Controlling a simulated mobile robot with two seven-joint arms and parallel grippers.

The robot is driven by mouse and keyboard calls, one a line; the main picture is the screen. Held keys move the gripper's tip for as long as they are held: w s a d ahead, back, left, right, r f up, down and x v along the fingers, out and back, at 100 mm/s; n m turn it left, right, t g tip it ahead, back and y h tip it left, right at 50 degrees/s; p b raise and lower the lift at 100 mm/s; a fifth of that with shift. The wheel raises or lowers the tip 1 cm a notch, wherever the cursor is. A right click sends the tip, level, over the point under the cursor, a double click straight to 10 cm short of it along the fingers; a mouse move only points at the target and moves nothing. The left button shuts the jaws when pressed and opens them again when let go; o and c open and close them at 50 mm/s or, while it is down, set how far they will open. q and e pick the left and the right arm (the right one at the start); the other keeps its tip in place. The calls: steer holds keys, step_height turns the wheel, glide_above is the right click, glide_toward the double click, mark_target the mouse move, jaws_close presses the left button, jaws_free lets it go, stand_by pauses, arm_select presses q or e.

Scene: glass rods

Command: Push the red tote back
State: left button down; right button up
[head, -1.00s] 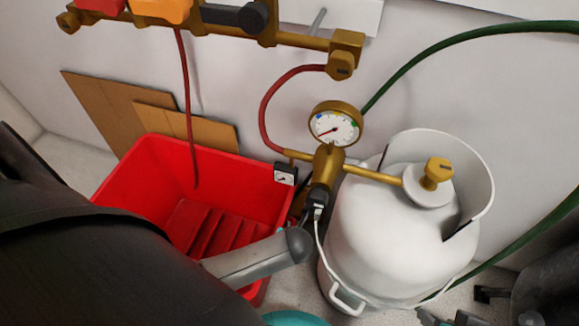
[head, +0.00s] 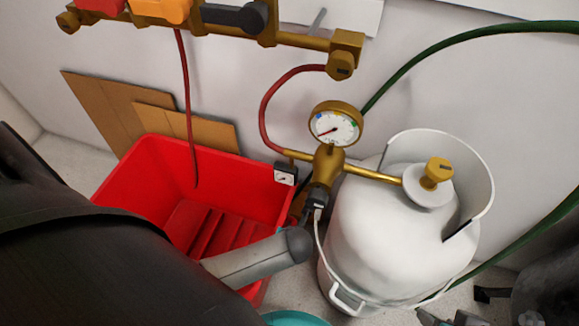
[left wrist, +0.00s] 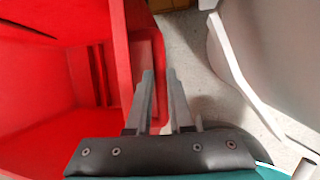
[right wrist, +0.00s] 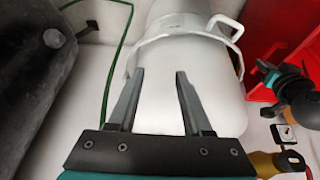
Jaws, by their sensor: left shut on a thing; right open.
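The red tote (head: 215,165) stands on the floor at the left, in front of the wall, with a ribbed bottom; my left arm hides its near left part. In the left wrist view its red wall (left wrist: 122,60) runs down to my left gripper (left wrist: 159,73). That gripper is shut on the tote's edge, with red showing between the fingers. My left fingers are hidden in the head view. My right gripper (right wrist: 160,72) is open and empty, its fingers pointing toward the white tank. Its fingertips show at the lower right of the head view (head: 450,318).
A white gas tank (head: 385,245) with a brass valve and gauge (head: 336,124) stands close to the tote's right. Cardboard sheets (head: 180,130) lean on the wall behind the tote. A thin red hose (head: 187,100) hangs into it. A narrow floor strip separates tote and tank.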

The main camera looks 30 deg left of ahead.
stand_by(0.3)
arm_select(q)
steer(key=shift+a, duration=0.2)
steer(key=s+a+p, duration=0.4)
steer(key=a+p, duration=0.2)
steer(key=a, duration=1.2)
steer(key=shift+s+p, duration=0.2)
steer(key=shift+p, duration=0.15)
arm_select(e)
steer(key=s+f+g, duration=0.2)
steer(key=s+f, duration=0.1)
steer(key=f, duration=1)
steer(key=shift+s+d+f, duration=0.25)
steer(key=shift+s+d, duration=0.05)
steer(key=shift+s, duration=0.1)
arm_select(q)
steer(key=shift+a, duration=0.1)
steer(key=c, duration=0.8)
jaws_free()
steer(key=shift+c, duration=0.2)
steer(key=shift+o, duration=0.2)
steer(key=shift+d, duration=0.2)
arm_select(e)
steer(key=shift+w, duration=0.15)
